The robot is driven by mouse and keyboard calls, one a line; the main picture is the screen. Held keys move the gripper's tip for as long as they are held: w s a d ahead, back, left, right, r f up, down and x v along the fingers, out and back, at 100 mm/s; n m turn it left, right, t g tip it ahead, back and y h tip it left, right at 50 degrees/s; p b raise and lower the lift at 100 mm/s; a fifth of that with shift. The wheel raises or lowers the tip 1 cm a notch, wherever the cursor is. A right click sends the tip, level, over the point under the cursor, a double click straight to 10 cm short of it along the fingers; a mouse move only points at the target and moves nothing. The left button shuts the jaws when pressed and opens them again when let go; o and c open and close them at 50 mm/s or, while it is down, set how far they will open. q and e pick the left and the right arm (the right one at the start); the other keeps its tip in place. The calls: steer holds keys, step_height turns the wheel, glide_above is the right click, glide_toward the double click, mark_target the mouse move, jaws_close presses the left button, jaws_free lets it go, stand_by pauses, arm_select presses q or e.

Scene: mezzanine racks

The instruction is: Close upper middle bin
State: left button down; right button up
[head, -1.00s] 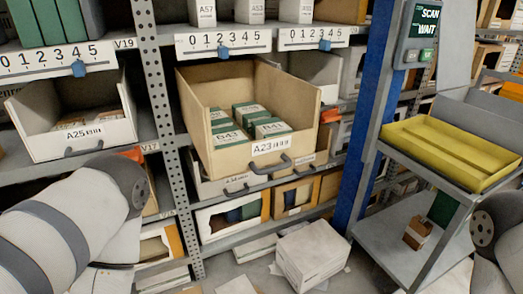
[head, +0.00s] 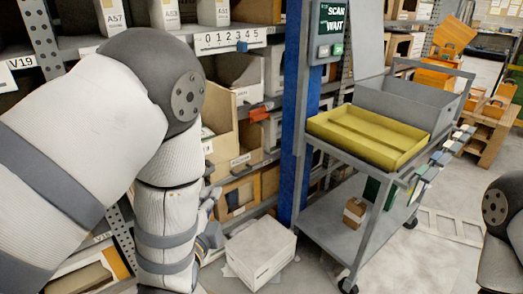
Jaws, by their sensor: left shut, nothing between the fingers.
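The tan upper middle bin (head: 223,138) juts out of the rack, left of centre. My left arm covers most of it; only its right side and a strip of its front with part of a label show. My left gripper (head: 212,222) is low in front of the rack, below the bin and left of the white box. It is shut and empty, partly hidden by my forearm. I cannot tell whether it touches anything. My right gripper is out of view; only part of my right arm shows at the right edge.
A blue post (head: 297,130) stands right of the bin. A grey cart (head: 335,215) carries a yellow tray (head: 368,138) and a grey bin (head: 405,102). A white box (head: 260,252) lies on the floor by the rack. Floor right of the cart is partly clear.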

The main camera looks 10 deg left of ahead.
arm_select(q)
step_height(320, 180, up, 4)
steer(key=w+d+m+t, duration=0.2)
steer(key=shift+w+a+f+b, duration=0.15)
steer(key=shift+w+a, duration=0.55)
steer(key=shift+w, duration=1.3)
steer(key=shift+w+a+r+b, duration=0.15)
steer(key=shift+w+a, duration=0.5)
steer(key=shift+w, duration=1.35)
steer(key=shift+w+a+f+b, duration=0.15)
steer(key=shift+w+a, duration=0.55)
steer(key=shift+w, duration=1.3)
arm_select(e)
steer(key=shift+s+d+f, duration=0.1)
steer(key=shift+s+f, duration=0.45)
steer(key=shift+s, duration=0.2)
